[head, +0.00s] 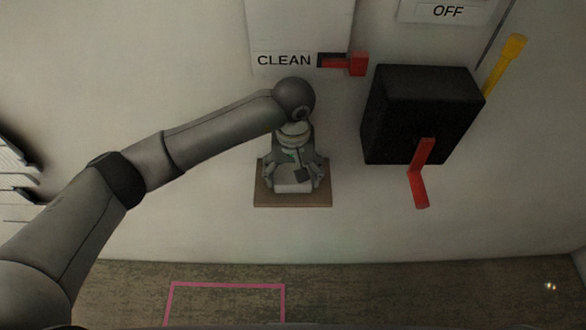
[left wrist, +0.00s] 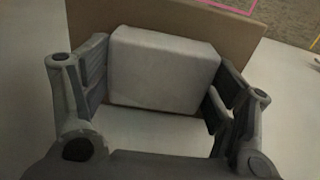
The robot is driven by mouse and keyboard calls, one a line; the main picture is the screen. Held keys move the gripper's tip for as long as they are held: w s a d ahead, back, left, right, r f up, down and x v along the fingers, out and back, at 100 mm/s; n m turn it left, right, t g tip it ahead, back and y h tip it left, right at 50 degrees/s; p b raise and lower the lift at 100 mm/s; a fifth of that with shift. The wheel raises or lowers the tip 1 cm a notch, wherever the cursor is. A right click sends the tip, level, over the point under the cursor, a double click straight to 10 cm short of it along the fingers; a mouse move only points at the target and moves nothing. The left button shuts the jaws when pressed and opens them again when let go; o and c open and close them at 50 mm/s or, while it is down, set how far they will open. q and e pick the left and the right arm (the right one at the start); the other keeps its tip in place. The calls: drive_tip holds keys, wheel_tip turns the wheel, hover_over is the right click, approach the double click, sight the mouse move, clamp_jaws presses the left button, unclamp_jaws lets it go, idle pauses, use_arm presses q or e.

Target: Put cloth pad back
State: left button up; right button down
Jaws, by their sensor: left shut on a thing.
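The cloth pad (left wrist: 163,68) is a pale, rounded block between the two fingers of my left gripper (left wrist: 158,90) in the left wrist view. My left gripper is shut on it, with fingers on its left and right sides. In the head view the pad (head: 293,184) shows below the wrist, between the fingers of the left gripper (head: 294,178). A brown board (head: 292,201) lies behind and below the pad; it also shows in the left wrist view (left wrist: 235,38). I cannot tell whether pad and board touch. My right gripper is not in view.
A CLEAN sign (head: 284,60) with a red slider (head: 347,63) is above the gripper. A black box (head: 415,112) with a red lever (head: 420,178) stands out to the right, beside a yellow handle (head: 506,63). A pink outline (head: 228,285) marks the floor.

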use_arm(q)
drive_tip(key=o, duration=0.9)
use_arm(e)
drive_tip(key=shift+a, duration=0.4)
use_arm(q)
drive_tip(key=shift+r, duration=0.1)
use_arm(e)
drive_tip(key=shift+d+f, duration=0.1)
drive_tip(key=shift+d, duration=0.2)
use_arm(q)
drive_tip(key=shift+w+r, duration=0.1)
drive_tip(key=shift+r, duration=0.15)
wheel_tip(320, 180, up, 11)
drive_tip(key=b, duration=0.4)
drive_tip(key=shift+r, duration=0.2)
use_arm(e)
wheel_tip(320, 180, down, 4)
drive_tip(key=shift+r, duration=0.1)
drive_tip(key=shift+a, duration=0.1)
